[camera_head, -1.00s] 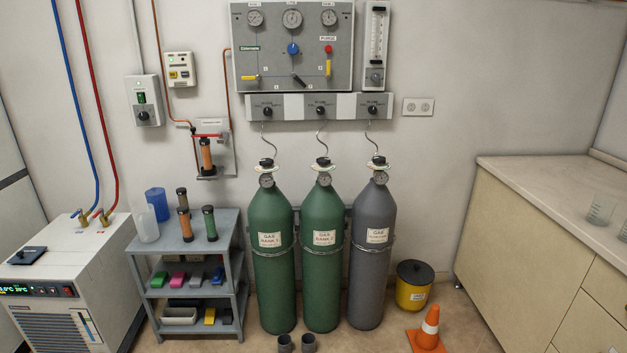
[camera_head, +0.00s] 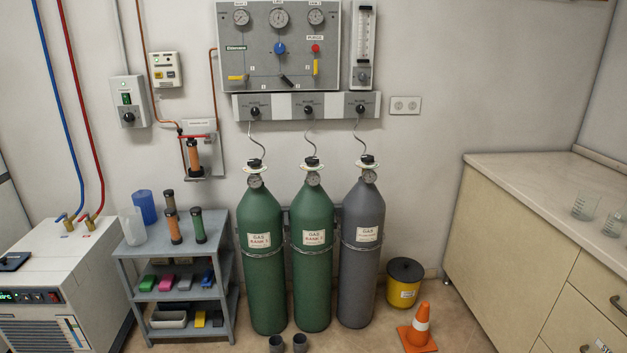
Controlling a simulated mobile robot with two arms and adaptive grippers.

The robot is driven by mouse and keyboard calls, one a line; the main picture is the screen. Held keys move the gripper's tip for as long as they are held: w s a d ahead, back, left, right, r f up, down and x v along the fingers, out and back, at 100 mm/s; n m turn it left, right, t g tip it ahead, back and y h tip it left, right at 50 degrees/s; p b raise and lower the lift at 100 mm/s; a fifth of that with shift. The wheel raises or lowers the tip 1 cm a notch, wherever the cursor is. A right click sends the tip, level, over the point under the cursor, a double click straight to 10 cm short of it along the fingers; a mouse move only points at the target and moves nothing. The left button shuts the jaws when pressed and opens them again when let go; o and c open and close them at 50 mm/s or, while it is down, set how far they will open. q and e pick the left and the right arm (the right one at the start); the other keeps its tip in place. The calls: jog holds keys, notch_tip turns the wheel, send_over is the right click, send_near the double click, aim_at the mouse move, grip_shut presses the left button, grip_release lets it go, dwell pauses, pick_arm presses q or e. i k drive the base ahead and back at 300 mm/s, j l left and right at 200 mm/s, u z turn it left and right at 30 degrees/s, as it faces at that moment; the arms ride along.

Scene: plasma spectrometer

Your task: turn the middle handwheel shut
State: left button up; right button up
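Three gas cylinders stand upright side by side against the wall. The middle handwheel (camera_head: 312,161) is a small dark wheel on top of the middle green cylinder (camera_head: 312,262), above a pale collar and a round gauge (camera_head: 313,179). Similar handwheels top the left green cylinder (camera_head: 262,262) and the grey cylinder (camera_head: 361,258). How far the middle handwheel is turned cannot be told. Neither of my grippers is in view, and nothing touches the handwheel.
A grey shelf (camera_head: 180,249) with bottles and coloured items stands left of the cylinders. A yellow bin (camera_head: 403,290) and an orange cone (camera_head: 419,330) stand to the right. Two small dark cups (camera_head: 299,342) are on the floor in front. A gauge panel (camera_head: 279,45) hangs above.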

aim_at(310, 159)
jog(key=i+l, duration=1)
jog(key=i, duration=0.2)
jog(key=j+u, duration=0.05)
